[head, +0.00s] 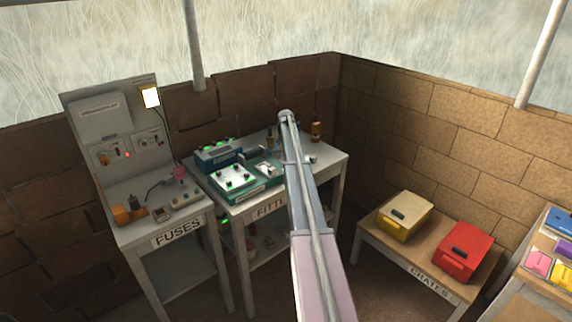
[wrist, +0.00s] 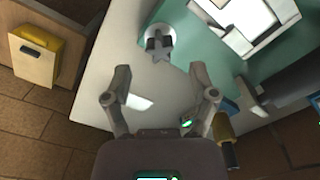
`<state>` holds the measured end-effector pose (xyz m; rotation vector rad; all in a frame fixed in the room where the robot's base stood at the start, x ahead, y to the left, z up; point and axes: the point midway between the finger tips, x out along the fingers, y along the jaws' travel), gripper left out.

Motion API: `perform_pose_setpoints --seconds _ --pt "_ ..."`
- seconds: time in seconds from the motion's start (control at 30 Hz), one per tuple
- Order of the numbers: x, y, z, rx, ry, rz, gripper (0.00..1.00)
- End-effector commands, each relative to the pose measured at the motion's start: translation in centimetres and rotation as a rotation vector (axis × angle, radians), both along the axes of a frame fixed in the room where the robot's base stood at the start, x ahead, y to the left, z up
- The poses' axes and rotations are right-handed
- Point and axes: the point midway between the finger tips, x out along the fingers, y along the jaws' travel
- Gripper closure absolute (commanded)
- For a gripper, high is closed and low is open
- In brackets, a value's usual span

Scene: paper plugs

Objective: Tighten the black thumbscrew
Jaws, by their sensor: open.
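In the wrist view a dark, star-shaped knob, which looks like the black thumbscrew (wrist: 158,46), sits on a pale round base at the edge of a green unit (wrist: 190,45). My gripper (wrist: 160,80) is open and empty. Its two fingers are spread on either side below the knob in the picture, and the knob lies beyond the fingertips, apart from them. In the head view my arm reaches over the bench marked FITTE… and hides part of it; I cannot make out the thumbscrew there. The green unit (head: 217,189) shows left of my arm.
The fuses bench (head: 180,222) stands left of the fitting bench (head: 240,208). A low crates bench (head: 372,250) at right holds a yellow crate (head: 403,222) and a red crate (head: 466,252).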

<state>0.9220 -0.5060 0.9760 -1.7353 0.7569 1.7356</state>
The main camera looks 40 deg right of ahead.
Motion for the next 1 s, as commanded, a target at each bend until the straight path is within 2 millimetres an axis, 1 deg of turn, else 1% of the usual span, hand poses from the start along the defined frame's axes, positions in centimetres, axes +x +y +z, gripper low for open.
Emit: perform_pose_setpoints --seconds 0.17,0.27,1.0 --pt "0.00 0.00 -0.01 0.000 0.000 0.013 0.26" --pt "0.00 0.00 -0.01 0.000 0.000 0.051 0.26" --pt "0.00 0.00 0.00 0.000 0.000 0.621 0.26"
